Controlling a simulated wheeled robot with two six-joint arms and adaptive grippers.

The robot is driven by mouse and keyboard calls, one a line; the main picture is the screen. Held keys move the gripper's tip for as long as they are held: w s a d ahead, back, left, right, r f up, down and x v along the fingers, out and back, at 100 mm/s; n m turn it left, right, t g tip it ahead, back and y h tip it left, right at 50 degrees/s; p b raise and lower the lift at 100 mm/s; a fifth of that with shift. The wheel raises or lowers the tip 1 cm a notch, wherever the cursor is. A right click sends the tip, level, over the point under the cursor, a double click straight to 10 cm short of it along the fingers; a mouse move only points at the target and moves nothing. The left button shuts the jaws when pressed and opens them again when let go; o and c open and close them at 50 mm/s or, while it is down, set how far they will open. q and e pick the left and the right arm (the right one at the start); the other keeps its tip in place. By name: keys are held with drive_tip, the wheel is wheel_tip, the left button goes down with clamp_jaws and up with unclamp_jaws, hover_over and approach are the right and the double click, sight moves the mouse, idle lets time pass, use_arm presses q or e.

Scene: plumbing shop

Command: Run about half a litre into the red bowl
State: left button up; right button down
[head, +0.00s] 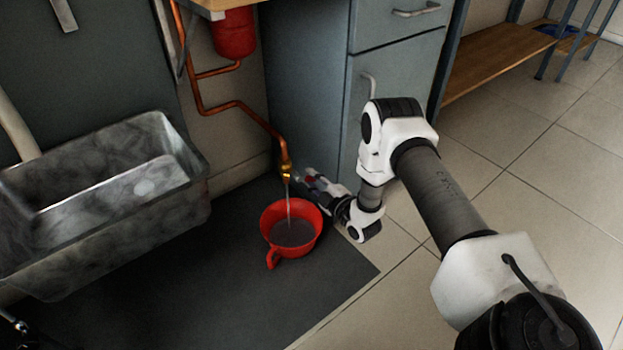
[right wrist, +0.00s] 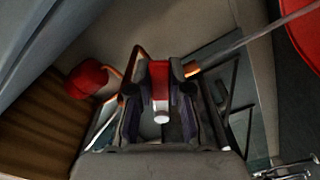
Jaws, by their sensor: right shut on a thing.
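The red bowl (head: 273,256) stands upright on the dark mat, with its handle towards the front. Greyish water (head: 294,234) lies in it; I cannot read the amount. A stream (head: 288,200) runs into it from the brass tap (head: 286,168). My right gripper (head: 308,180) is at the tap's right side. In the right wrist view the gripper (right wrist: 160,108) is shut on the tap's red handle (right wrist: 160,80), which has a pale end. The stream (right wrist: 245,45) and part of the bowl (right wrist: 303,32) show there too. My left gripper is not clearly in view.
A metal trough sink (head: 150,212) stands at the left. A copper pipe (head: 245,106) runs down from a red vessel (head: 234,35) to the tap. A grey cabinet (head: 310,90) stands close behind. The dark mat (head: 200,290) is clear in front of the bowl.

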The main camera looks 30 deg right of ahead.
drive_tip(key=shift+d+r+n+p, duration=0.1)
drive_tip(key=shift+r+n+p, duration=0.3)
drive_tip(key=shift+p, duration=0.4)
drive_tip(key=n+p, duration=0.1)
drive_tip(key=p, duration=0.1)
drive_tip(key=r+n+p, duration=0.1)
drive_tip(key=p, duration=0.1)
drive_tip(key=n+p, duration=0.1)
drive_tip(key=p, duration=0.1)
drive_tip(key=shift+d+r+n, duration=0.25)
drive_tip(key=shift+r+n, duration=0.15)
drive_tip(key=shift+r+n+p, duration=0.15)
drive_tip(key=shift+n+p, duration=0.95)
drive_tip(key=shift+p, duration=0.15)
drive_tip(key=c, duration=1.1)
unclamp_jaws()
drive_tip(key=shift+w, duration=0.1)
drive_tip(key=shift+o, duration=0.2)
drive_tip(key=s+d, duration=0.1)
drive_tip(key=s, duration=1.1)
